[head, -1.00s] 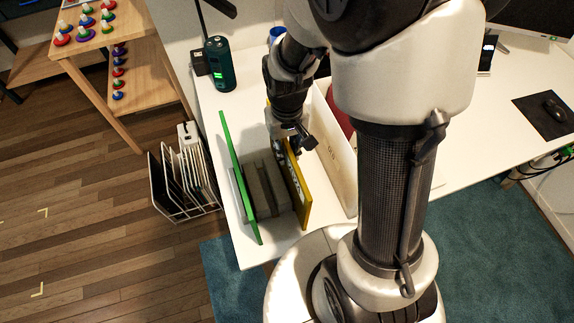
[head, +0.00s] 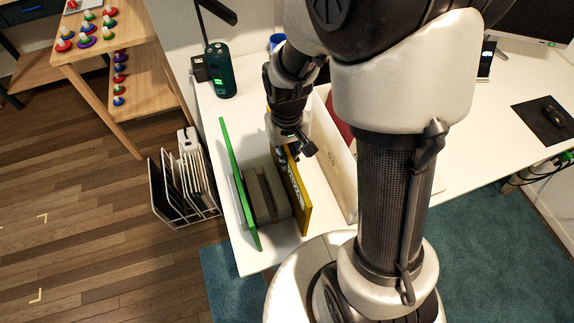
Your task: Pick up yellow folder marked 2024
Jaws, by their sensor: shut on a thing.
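The yellow folder (head: 298,196) stands upright on the white desk, at the right side of a grey block-like holder (head: 265,196). Dark and white marking shows on its face, but I cannot read it clearly. My gripper (head: 292,153) is at the folder's upper far edge and is shut on it. The fingertips are partly hidden by the gripper body and the folder. A green folder (head: 238,180) stands upright at the left side of the holder.
A white box (head: 335,160) stands close to the right of the yellow folder, with something red behind it. A dark green cylinder (head: 220,72) stands at the back of the desk (head: 262,262). A wire rack (head: 180,185) is on the floor at left.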

